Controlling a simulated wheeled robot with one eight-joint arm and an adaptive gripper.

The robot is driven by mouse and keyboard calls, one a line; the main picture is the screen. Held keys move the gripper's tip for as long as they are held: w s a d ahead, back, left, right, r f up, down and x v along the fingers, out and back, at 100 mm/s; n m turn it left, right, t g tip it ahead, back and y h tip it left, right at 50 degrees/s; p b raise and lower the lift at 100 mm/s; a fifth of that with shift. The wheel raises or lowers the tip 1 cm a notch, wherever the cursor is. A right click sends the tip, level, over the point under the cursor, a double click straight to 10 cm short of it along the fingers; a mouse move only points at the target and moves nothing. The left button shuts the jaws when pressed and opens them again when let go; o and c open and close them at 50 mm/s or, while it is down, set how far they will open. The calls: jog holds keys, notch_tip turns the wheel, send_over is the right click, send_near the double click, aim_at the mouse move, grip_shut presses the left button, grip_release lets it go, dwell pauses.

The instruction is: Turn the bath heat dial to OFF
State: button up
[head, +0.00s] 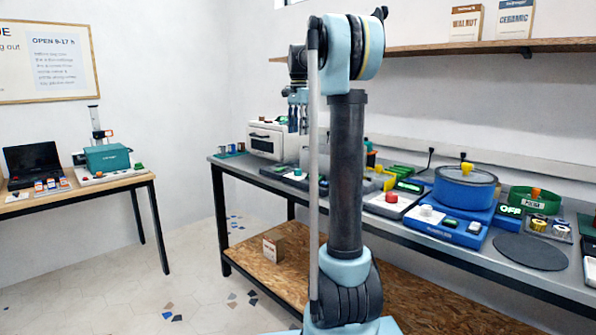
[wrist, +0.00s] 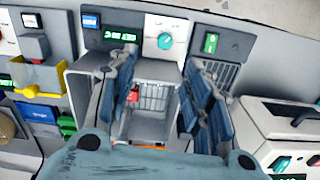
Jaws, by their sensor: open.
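A round teal dial (wrist: 165,41) with a pale pointer mark sits on a white plate at the front of a grey basin unit (wrist: 75,85) in the wrist view. I take it for the bath heat dial; its lettering is too small to read. My gripper (wrist: 160,65) is open and empty, its blue-grey fingers spread over the basin, with the dial visible beyond the gap between them. No contact with the dial shows. In the head view my gripper (head: 298,112) hangs above the far part of the long bench.
A wire basket (wrist: 155,110) with a red piece (wrist: 133,93) lies below my fingers. Green displays (wrist: 112,35) (wrist: 211,42) flank the dial. A yellow tray (wrist: 40,78) is at left, a white machine (wrist: 280,130) at right. In the head view, a blue pot (head: 465,188) stands farther right.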

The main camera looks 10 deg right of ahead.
jog(key=w, duration=0.2)
send_near(298, 172)
jog(key=f, duration=0.2)
jog(key=w+f, duration=0.1)
jog(key=f, duration=0.5)
jog(key=shift+w+d+f, duration=0.1)
jog(key=shift+w+f, duration=0.15)
jog(key=shift+w, duration=0.1)
jog(key=c, duration=1.1)
